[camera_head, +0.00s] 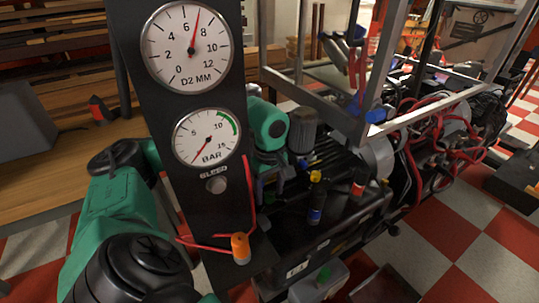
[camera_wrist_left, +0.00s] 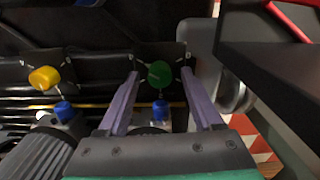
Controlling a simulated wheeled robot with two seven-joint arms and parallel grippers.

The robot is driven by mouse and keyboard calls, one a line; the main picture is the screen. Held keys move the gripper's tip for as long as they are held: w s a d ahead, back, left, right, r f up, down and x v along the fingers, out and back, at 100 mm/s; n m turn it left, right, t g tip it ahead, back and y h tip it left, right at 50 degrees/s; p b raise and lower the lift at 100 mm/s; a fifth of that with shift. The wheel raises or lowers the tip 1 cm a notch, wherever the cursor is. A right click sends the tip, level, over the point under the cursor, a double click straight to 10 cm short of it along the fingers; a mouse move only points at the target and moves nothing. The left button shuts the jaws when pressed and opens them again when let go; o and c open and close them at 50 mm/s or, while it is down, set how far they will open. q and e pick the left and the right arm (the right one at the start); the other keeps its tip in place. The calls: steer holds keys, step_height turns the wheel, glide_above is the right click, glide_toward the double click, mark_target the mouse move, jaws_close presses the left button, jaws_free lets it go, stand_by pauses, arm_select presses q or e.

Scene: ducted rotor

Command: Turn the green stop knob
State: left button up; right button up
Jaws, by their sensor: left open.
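The green stop knob (camera_wrist_left: 159,73) shows in the left wrist view as a round green cap on a dark panel, with a blue part (camera_wrist_left: 160,108) just below it. My left gripper (camera_wrist_left: 160,76) is open, its two purple fingers reaching up on either side of the knob. There are gaps between the knob and both fingers, and I cannot tell how deep it sits between the tips. In the head view my left gripper (camera_head: 270,186) is partly hidden beside the gauge panel, and I cannot make out the knob there. My right gripper is not in view.
A yellow knob (camera_wrist_left: 44,78) sits left of the green one. The black gauge panel (camera_head: 212,92) stands in front of my left arm, with an orange knob (camera_head: 240,248) at its foot. A metal frame (camera_head: 322,98) and red hoses (camera_head: 430,130) lie to the right.

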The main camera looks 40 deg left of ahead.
arm_select(q)
jaws_close()
stand_by(0.3)
